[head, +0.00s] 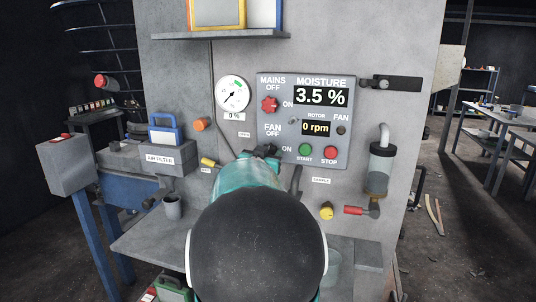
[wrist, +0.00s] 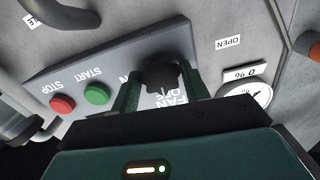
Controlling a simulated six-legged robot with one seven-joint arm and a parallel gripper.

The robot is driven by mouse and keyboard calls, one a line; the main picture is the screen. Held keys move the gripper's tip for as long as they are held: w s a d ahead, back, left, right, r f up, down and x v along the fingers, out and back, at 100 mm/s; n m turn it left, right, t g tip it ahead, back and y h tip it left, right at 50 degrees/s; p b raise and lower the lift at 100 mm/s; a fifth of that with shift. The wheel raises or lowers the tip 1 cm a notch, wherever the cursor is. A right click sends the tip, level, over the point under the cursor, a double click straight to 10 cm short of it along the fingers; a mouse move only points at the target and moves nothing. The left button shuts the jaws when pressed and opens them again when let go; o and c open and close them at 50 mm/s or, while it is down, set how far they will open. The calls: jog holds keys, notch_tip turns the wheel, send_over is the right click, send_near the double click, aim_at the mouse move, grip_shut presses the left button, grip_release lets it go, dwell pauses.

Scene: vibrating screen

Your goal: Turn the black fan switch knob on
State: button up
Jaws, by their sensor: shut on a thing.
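The black fan switch knob (wrist: 160,77) is on the grey control panel (head: 338,84), beside the FAN OFF/ON lettering. My gripper (wrist: 158,72) has one green finger on each side of the knob and is shut on it. In the head view my gripper (head: 262,154) reaches the panel's lower left, and my arm and hand largely hide the knob there. The knob's exact pointing direction is hard to tell. The rotor display (head: 316,128) reads 0 rpm.
A red mains knob (head: 269,104) sits above. The green start button (head: 305,152) and red stop button (head: 330,152) are to the right. A round gauge (head: 233,92) is left of the panel. A shelf (head: 220,35) juts out above.

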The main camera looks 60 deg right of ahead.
jog(key=shift+m, duration=8.5)
jog(key=o, duration=0.9)
jog(key=shift+o, duration=0.2)
jog(key=s+a, duration=0.2)
jog(key=a, duration=1.1)
jog(key=shift+a, duration=0.35)
